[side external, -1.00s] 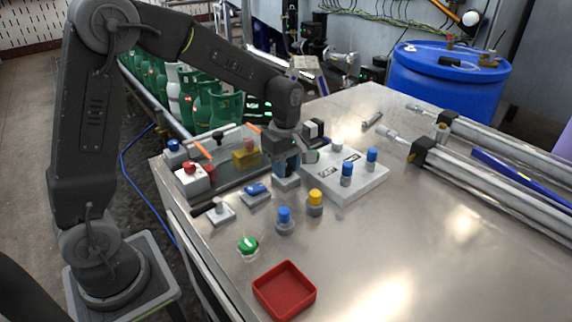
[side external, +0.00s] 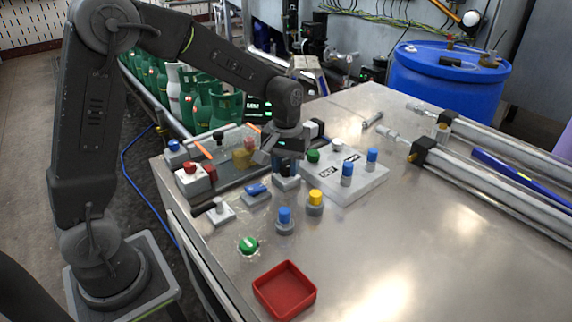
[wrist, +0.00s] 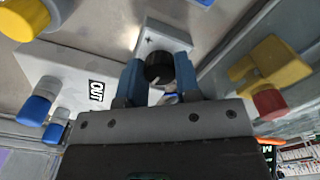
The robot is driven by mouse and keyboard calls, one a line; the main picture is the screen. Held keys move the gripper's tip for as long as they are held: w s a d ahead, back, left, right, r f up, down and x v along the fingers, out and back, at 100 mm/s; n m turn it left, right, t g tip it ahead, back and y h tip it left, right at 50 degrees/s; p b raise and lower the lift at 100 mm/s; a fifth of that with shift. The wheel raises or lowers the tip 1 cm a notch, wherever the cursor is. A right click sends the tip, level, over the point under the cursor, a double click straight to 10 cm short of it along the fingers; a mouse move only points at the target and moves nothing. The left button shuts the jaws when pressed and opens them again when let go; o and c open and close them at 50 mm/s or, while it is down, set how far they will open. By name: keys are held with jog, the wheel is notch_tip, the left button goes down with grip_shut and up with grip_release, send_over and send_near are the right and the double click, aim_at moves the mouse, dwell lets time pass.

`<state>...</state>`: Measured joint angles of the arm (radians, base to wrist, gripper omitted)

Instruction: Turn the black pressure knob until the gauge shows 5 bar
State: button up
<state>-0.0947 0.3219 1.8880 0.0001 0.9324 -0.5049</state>
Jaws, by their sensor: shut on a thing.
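The black pressure knob (wrist: 159,66) sits on a small grey base (wrist: 152,37) and has a pale pointer mark. In the wrist view my gripper (wrist: 158,75) has its blue fingers on both sides of the knob, shut on it. In the side view the grey base (side external: 287,183) shows under my gripper (side external: 285,162), with the knob mostly hidden. I cannot make out a gauge dial or its reading in either view.
A pale block with blue-topped posts (side external: 347,175) and a green button (side external: 313,156) stands close on the right. A blue switch (side external: 257,190), a yellow-topped post (side external: 315,198) and a red tray (side external: 285,290) are nearer the front.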

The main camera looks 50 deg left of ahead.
aim_at(286, 167)
jog(key=m, duration=0.4)
jog(key=shift+m, duration=0.4)
dwell(0.4)
jog(key=o, duration=0.9)
notch_tip(286, 167, up, 14)
jog(key=shift+f, duration=0.1)
